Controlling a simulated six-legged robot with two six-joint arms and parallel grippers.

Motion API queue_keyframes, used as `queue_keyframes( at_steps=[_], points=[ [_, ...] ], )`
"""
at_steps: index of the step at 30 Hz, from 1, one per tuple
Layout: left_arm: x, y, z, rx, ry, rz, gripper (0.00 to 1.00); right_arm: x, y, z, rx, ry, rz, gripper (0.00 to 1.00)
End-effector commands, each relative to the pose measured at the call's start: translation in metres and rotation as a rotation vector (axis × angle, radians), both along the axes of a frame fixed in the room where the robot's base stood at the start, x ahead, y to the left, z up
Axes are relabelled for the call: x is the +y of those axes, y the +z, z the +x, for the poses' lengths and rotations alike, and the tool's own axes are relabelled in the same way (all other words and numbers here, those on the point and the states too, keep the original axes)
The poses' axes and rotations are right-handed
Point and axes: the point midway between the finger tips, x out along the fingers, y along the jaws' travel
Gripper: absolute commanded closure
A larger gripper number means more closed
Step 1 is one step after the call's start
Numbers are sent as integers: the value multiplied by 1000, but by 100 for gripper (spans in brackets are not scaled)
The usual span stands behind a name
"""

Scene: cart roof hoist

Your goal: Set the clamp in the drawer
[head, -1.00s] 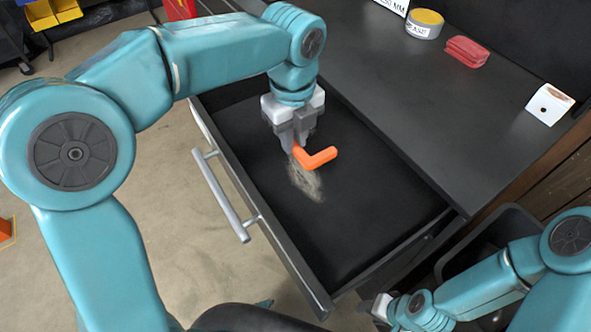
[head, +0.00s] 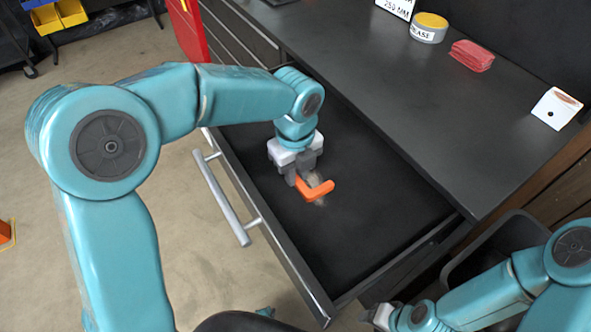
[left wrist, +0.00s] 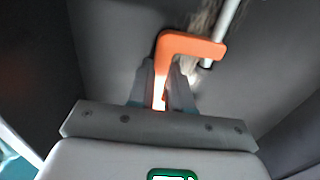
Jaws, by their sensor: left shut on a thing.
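The orange L-shaped clamp (head: 318,191) is shut in my left gripper (head: 303,176), inside the open drawer (head: 375,225). In the left wrist view the clamp (left wrist: 190,46) stands up between the fingers (left wrist: 161,92), with its bent arm pointing right. It is low over the dark drawer floor; I cannot tell whether it touches. My right gripper (head: 383,314) is at the bottom of the head view, outside the drawer, and its jaws are too unclear to judge.
A tan, bristly thing (head: 319,200) shows right by the clamp, partly hidden. The drawer's bar handle (head: 221,199) faces the floor side. The worktop (head: 400,110) above holds a grease tin (head: 429,28), red cloths (head: 471,56) and a white card (head: 555,108). A dark bin (head: 500,240) stands at right.

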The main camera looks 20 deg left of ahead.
Motion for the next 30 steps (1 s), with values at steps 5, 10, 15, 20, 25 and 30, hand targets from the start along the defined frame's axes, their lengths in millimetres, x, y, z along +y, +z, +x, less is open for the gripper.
queue_keyframes(
  at_steps=[5,10,15,20,25,30],
  points=[
    [0,-2,0,1,0,1,56,0,-1,0,0,0,0,57],
    [0,-2,0,1,0,1,56,0,-1,0,0,0,0,57],
    [0,7,0,-1,0,-1,56,0,2,0,0,0,0,57],
    [0,40,1,-6,0,-1,56,0,8,0,0,0,0,57],
    [-1,81,1,-4,0,-1,56,0,15,0,0,0,0,57],
    [0,109,0,-2,0,0,56,0,20,0,0,0,0,57]
  ],
)
